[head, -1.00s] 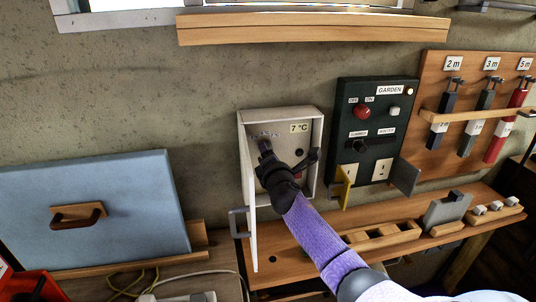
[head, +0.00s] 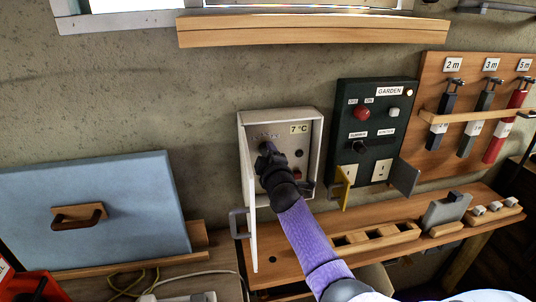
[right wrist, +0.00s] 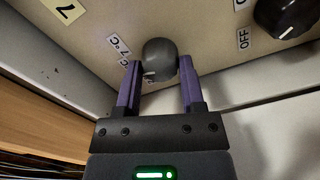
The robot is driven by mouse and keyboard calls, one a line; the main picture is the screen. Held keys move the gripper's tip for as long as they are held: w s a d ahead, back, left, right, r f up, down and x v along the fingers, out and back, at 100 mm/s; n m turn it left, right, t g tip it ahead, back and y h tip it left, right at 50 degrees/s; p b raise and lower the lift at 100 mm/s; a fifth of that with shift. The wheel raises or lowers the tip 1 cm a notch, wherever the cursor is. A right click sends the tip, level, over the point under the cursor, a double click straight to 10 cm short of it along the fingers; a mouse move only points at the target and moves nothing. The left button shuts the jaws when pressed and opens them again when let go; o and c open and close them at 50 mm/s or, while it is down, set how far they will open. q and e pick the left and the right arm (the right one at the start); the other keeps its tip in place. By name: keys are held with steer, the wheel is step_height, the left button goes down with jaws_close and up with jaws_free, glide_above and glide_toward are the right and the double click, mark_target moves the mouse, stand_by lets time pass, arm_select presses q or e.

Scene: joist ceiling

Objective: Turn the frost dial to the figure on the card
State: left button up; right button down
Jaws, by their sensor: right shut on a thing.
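The frost dial (right wrist: 160,60) is a dark grey round knob with a white mark, on the panel in the open white box (head: 316,150). Purple fingers of my right gripper (right wrist: 158,80) are shut on it, one on each side. A "7°C" figure is printed beside the dial, on the side of the left finger in the wrist view. The white mark is near the lower left of the knob. The card (head: 299,128) reads 7 °C at the panel's upper right. In the head view my right gripper (head: 266,150) covers the dial. My left gripper is out of view.
A second dark knob (right wrist: 288,15) marked OFF is near the dial. The box door (head: 249,215) hangs open at the left. A dark green GARDEN panel (head: 374,120) is to the right. A wooden shelf (head: 280,262) runs below.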

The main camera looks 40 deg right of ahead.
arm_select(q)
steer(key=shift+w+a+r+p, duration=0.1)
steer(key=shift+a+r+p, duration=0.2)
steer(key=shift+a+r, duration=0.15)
arm_select(e)
steer(key=m, duration=0.4)
steer(key=shift+m, duration=0.3)
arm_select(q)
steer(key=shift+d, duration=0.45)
arm_select(e)
steer(key=shift+f, duration=0.1)
steer(key=shift+c, duration=1.2)
jaws_free()
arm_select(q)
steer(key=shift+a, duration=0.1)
arm_select(e)
steer(key=shift+o, duration=0.2)
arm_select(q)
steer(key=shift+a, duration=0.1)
